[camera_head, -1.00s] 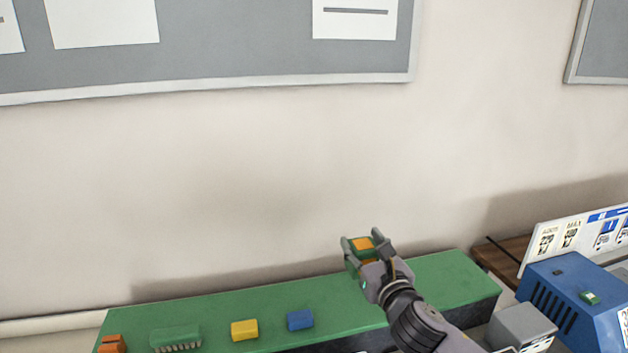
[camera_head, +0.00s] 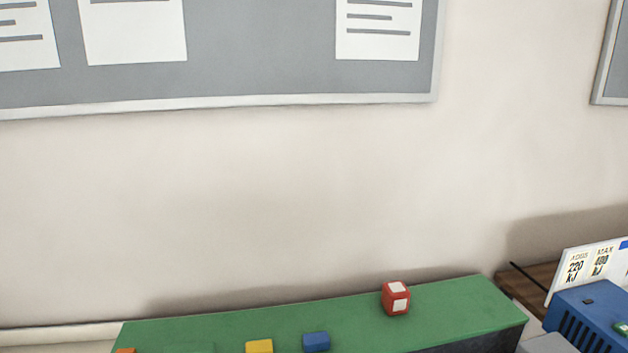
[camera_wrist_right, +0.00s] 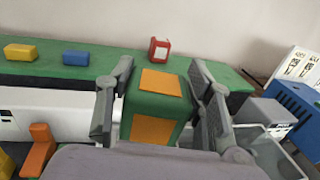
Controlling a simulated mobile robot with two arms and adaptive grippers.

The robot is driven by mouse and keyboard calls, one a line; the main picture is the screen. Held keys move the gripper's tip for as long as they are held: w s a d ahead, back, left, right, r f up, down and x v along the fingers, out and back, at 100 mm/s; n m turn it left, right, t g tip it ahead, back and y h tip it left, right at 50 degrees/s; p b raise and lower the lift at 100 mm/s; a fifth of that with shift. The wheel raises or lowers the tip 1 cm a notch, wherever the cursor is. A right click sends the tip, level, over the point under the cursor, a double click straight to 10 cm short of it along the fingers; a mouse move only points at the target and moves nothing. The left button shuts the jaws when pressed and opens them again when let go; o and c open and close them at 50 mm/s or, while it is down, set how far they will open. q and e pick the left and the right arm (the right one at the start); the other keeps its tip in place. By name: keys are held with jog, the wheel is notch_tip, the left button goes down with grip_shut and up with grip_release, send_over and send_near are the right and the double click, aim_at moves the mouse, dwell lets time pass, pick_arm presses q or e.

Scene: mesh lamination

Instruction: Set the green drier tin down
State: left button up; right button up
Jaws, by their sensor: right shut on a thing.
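The green drier tin (camera_wrist_right: 157,103), with an orange panel on top and another on its near face, is between the two fingers of my right gripper (camera_wrist_right: 160,72) in the right wrist view. The gripper is shut on it. The tin and this gripper do not show in the head view. A long green-topped ledge (camera_head: 350,317) runs along the wall, and it also lies behind the tin in the wrist view (camera_wrist_right: 105,68). I cannot tell how high the tin is. My left gripper is in neither view.
A red block with white panels (camera_head: 396,298) stands on the ledge. Blue (camera_head: 316,342) and yellow (camera_head: 259,346) blocks sit to its left. A blue slotted box (camera_head: 590,318) and a white sign (camera_head: 590,273) are at the right. Ledge room is clear between blue and red.

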jog(key=s, duration=0.1)
jog(key=s+f, duration=0.1)
jog(key=s, duration=0.3)
jog(key=shift+s+a+f, duration=0.2)
jog(key=shift+f, duration=0.1)
jog(key=shift+d, duration=0.1)
